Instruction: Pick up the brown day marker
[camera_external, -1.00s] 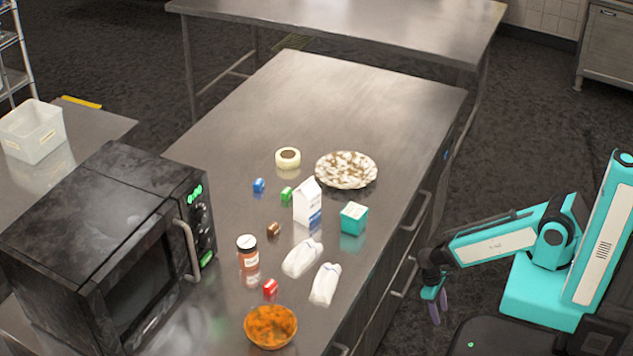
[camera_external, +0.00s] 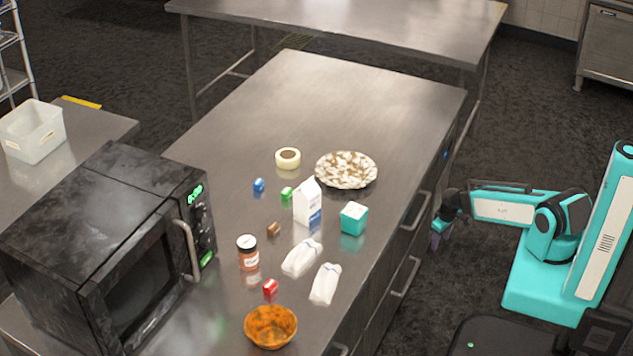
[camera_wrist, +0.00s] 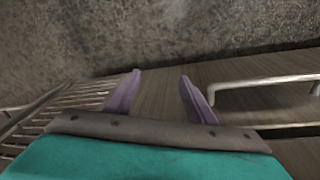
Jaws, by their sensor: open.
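The brown day marker (camera_external: 273,229) is a small brown block on the steel counter. It lies left of the white milk carton and above the jar in the external view. My gripper (camera_external: 438,238) is off the counter's right side, near the drawer fronts and well apart from the marker. In the wrist view my gripper (camera_wrist: 160,92) has its two purple fingers spread with nothing between them. The marker does not show in the wrist view.
Around the marker stand a milk carton (camera_external: 307,203), a jar (camera_external: 247,252), a green block (camera_external: 286,193), white cloth-like bundles (camera_external: 302,258) and a teal box (camera_external: 354,219). A microwave (camera_external: 110,250) stands at left. The counter's far part is clear. Drawer handles (camera_external: 416,212) jut out near my gripper.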

